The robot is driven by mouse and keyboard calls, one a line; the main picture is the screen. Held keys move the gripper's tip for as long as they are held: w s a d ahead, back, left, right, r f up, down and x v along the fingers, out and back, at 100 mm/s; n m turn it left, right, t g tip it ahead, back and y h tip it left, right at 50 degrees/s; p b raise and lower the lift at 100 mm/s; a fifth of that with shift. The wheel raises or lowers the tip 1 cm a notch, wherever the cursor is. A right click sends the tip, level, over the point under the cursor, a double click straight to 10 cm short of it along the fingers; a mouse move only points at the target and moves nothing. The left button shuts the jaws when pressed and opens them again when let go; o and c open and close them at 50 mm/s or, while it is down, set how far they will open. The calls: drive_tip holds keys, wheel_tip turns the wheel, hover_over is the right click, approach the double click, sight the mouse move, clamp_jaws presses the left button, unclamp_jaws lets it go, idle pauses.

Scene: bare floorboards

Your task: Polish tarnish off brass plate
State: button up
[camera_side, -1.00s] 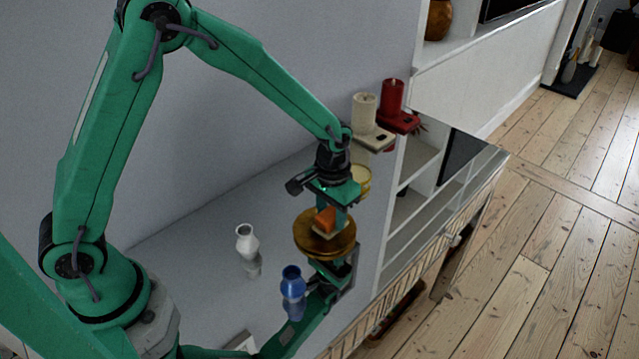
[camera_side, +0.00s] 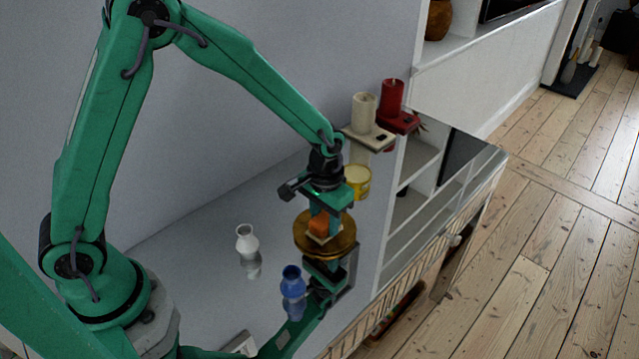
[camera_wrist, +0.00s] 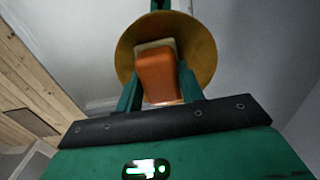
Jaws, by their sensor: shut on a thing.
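The brass plate (camera_side: 345,240) is a round golden-brown disc on the shiny grey surface, below my gripper. In the wrist view the plate (camera_wrist: 203,50) fills the upper middle, with a dull brown tone. My gripper (camera_side: 321,220) points down and is shut on an orange block (camera_side: 318,226) with a pale pad (camera_wrist: 147,46) under it. In the wrist view the block (camera_wrist: 157,75) sits between the two green fingers. The pad is over the plate and looks in contact with it, though the contact is hidden. The plate's part under the block is hidden.
A yellow tin (camera_side: 358,180) stands just behind the plate. A cream candle (camera_side: 364,112) and a red candle (camera_side: 391,97) stand on holders further back. A white vase (camera_side: 247,241) and a blue vase (camera_side: 293,283) stand left and front. The surface between vases and wall is clear.

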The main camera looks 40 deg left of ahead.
sight(310, 223)
drive_tip(key=s, duration=0.3)
drive_tip(key=shift+s, duration=0.15)
drive_tip(key=shift+s+a, duration=0.15)
drive_tip(key=shift+a, duration=0.1)
drive_tip(key=shift+w+a, duration=0.35)
drive_tip(key=shift+w, duration=0.1)
drive_tip(key=shift+w+a, duration=0.1)
drive_tip(key=shift+w, duration=3.75)
drive_tip(key=shift+s, duration=4.05)
drive_tip(key=shift+s+r, duration=0.1)
drive_tip(key=shift+s, duration=0.15)
wheel_tip(310, 223, up, 8)
drive_tip(key=shift+w, duration=0.15)
